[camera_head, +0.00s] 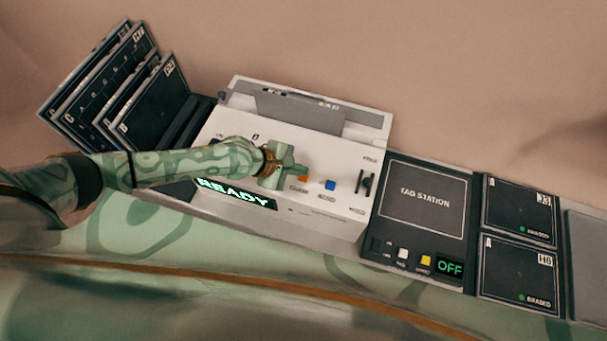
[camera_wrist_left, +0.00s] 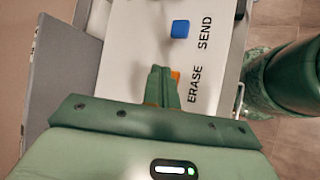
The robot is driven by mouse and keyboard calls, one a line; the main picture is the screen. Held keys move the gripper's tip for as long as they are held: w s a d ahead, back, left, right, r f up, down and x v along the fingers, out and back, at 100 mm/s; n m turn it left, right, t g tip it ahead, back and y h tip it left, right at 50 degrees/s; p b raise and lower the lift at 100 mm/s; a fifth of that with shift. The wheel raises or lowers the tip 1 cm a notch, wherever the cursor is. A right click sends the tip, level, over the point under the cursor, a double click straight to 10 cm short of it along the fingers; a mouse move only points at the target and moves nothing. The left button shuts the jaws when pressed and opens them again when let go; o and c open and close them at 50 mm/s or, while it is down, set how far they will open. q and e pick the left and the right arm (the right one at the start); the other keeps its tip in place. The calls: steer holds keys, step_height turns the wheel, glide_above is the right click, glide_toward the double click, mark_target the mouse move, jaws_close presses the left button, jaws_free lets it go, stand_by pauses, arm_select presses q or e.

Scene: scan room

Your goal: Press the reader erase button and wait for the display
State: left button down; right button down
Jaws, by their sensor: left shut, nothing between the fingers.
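The white reader (camera_head: 335,150) stands in the middle of the head view. Its lit display (camera_head: 236,194) reads READY in green, partly covered by my left arm. The orange erase button (camera_head: 304,178) is on its sloped top, beside the blue send button (camera_head: 330,185). My left gripper (camera_head: 297,170) is shut and empty, with its fingertips at the orange button. In the left wrist view the shut fingers (camera_wrist_left: 162,75) hide most of the orange button (camera_wrist_left: 176,76), beside the ERASE label. I cannot tell whether they touch it. My right gripper is not in view.
Dark plates (camera_head: 98,95) stand in a rack at the left. Right of the reader is a tag station (camera_head: 426,200) with a white and a yellow button and an OFF display (camera_head: 450,267). Two plates (camera_head: 519,212) marked ERASED lie further right.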

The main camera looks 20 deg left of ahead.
mark_target(299, 178)
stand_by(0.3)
arm_select(q)
steer(key=shift+f, duration=0.4)
steer(key=shift+f+b, duration=0.5)
stand_by(0.6)
steer(key=shift+r, duration=0.1)
steer(key=shift+r+p, duration=0.85)
steer(key=shift+p, duration=0.25)
step_height(299, 178, up, 5)
steer(key=p, duration=0.5)
steer(key=shift+p, duration=0.3)
